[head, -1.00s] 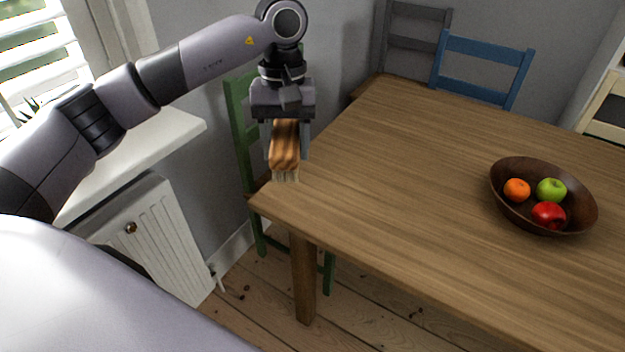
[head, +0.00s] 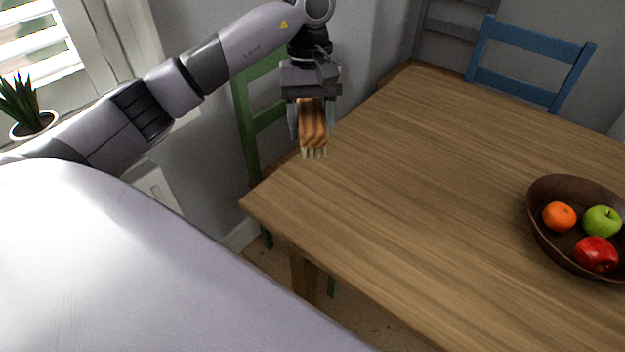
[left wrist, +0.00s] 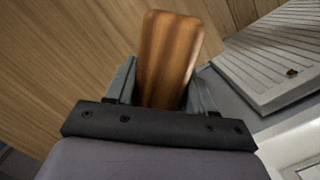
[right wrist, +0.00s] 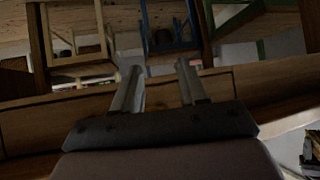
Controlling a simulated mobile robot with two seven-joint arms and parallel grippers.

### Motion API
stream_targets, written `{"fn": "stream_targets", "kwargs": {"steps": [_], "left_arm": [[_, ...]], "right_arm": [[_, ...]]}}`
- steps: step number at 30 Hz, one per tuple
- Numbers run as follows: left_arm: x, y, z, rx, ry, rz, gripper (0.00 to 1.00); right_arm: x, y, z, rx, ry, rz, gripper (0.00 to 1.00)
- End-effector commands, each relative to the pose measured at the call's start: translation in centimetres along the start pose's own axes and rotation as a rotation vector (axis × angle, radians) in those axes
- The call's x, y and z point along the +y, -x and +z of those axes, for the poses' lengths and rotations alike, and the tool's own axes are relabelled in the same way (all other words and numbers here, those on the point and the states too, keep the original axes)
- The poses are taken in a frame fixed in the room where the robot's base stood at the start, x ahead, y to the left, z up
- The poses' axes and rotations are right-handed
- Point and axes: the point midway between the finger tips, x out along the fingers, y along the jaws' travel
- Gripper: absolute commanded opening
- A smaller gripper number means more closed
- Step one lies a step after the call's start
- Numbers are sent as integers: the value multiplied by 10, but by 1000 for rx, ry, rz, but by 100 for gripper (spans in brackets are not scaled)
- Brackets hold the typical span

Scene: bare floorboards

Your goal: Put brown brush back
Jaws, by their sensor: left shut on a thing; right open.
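The brown brush (head: 312,122) has a striped wooden body and pale bristles that point down in the head view. My left gripper (head: 312,112) is shut on it, above the near left corner of the wooden table (head: 400,190). The brush body also shows between the fingers in the left wrist view (left wrist: 168,58). Whether the bristles touch the table I cannot tell. My right gripper (right wrist: 160,85) shows only in its own wrist view, open and with nothing between its fingers; a wooden edge and chairs lie beyond it.
A dark bowl (head: 545,190) with an orange, a green apple and a red apple stands on the table's right. A green chair (head: 255,115) is at the left end, a blue chair (head: 525,65) behind. A potted plant (head: 30,115) sits by the window. The table's middle is clear.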

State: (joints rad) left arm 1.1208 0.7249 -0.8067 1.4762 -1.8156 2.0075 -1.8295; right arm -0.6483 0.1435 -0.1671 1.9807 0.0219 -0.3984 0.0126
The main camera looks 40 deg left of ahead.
Motion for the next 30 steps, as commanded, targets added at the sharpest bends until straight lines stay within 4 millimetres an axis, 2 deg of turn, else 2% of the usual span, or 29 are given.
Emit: {"fn": "stream_targets", "kwargs": {"steps": [1,3,10,19,25,30], "left_arm": [[1,-17,-1,-5,-2,0,25],[0,-33,-4,-5,0,-1,25],[0,-78,-11,-3,1,-2,25],[0,-103,-15,-1,0,1,25],[0,-133,-20,-2,0,-1,25],[1,-136,-21,2,-2,2,25]], "right_arm": [[-1,-3,3,0,-1,-3,43],[-2,-4,4,0,-3,-6,43],[-5,-4,-1,8,-3,-15,43],[-4,-5,-2,10,0,-14,43],[-3,-6,-2,10,0,-11,43],[-2,-6,-2,10,0,-10,43]]}}
